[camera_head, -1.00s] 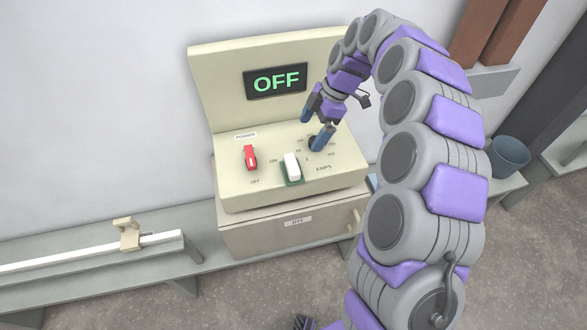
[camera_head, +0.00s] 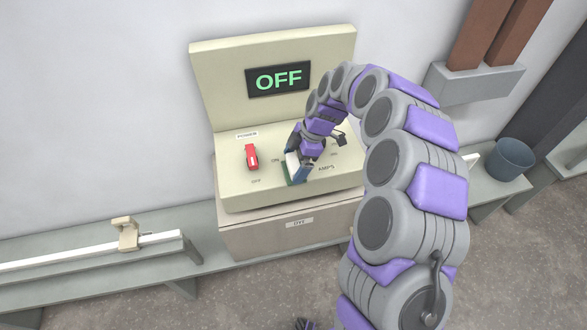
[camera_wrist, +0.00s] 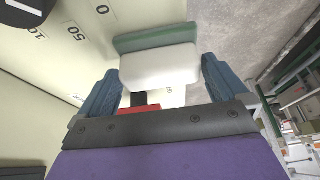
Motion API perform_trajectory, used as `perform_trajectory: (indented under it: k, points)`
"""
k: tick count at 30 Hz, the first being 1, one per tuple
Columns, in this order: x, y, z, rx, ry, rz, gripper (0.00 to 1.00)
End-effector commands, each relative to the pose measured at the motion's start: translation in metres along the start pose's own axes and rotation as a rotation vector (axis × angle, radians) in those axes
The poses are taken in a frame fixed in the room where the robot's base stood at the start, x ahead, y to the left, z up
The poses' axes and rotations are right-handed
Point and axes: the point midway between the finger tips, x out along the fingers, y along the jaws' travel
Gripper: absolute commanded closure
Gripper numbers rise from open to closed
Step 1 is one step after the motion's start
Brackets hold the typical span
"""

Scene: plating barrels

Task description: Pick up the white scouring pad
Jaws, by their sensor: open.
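The white scouring pad (camera_wrist: 160,68) has a green layer (camera_wrist: 155,38) along one side. It rests on the sloped face of the cream control panel. In the wrist view it lies between the two blue fingers of my gripper (camera_wrist: 160,85), with a finger on each side. In the head view my gripper (camera_head: 296,169) is down over the pad and partly hides the white part (camera_head: 291,163). The jaws are open around the pad.
The panel (camera_head: 225,155) has an OFF display (camera_head: 278,79) and a red power switch (camera_head: 251,157) left of my gripper. A dial (camera_wrist: 25,10) shows in the wrist view. A drawer (camera_head: 285,238) is below. A blue-grey bucket (camera_head: 511,160) stands right, a white rail (camera_head: 85,252) left.

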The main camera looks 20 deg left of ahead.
Motion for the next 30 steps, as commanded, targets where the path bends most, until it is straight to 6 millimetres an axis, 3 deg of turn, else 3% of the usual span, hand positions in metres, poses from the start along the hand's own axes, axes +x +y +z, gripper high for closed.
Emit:
perform_trajectory:
  k: [3,9,22,30]
  points:
    - [0.0120,-0.0005,0.0004,0.000,0.000,-0.002,0.00]
    - [0.0117,0.0001,0.0004,0.000,-0.001,0.001,0.00]
    - [0.0114,0.0004,0.0004,0.000,0.000,0.002,0.40]
    - [0.0095,0.0005,-0.0004,0.000,0.000,0.002,0.41]
